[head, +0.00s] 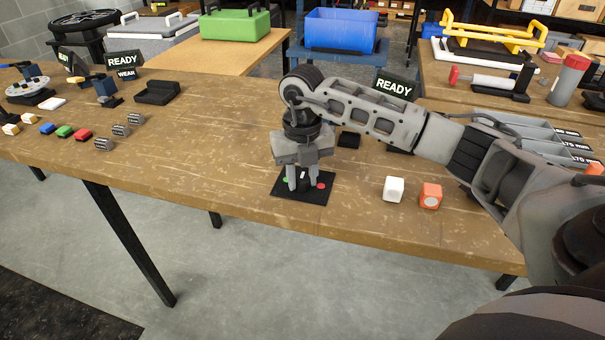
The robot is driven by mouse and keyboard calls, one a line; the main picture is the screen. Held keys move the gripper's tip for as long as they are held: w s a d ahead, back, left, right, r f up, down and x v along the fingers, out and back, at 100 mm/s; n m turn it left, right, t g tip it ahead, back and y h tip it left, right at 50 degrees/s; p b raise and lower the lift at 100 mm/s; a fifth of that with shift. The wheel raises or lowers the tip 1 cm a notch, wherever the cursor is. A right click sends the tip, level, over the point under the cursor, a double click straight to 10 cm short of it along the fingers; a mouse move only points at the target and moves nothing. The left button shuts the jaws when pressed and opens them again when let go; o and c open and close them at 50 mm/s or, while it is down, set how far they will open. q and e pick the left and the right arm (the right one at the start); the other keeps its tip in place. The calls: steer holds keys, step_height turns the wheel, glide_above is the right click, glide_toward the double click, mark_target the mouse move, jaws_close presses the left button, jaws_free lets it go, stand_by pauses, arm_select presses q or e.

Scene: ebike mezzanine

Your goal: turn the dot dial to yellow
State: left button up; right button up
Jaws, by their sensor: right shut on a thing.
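The dot dial (303,182) is on a black square plate (318,197) lying on the wooden table near its front edge. A green dot (286,179) shows at the plate's left and a red dot (320,185) at its right. No yellow dot shows; the gripper hides part of the plate. My right gripper (303,183) points straight down over the plate, its two fingers shut on the dial between them. Which way the dial points is too small to tell. My left gripper is not in view.
A white cube (393,189) and an orange block (430,196) stand right of the plate. A small black block (348,139) sits behind it. Several small colored blocks and a black holder (157,92) lie at the left. The table between is clear.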

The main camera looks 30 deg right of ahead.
mark_target(302, 179)
steer(key=shift+r+m, duration=0.1)
steer(key=shift+m, duration=0.2)
steer(key=o, duration=1)
steer(key=shift+c, duration=0.2)
step_height(302, 179, up, 16)
stand_by(0.3)
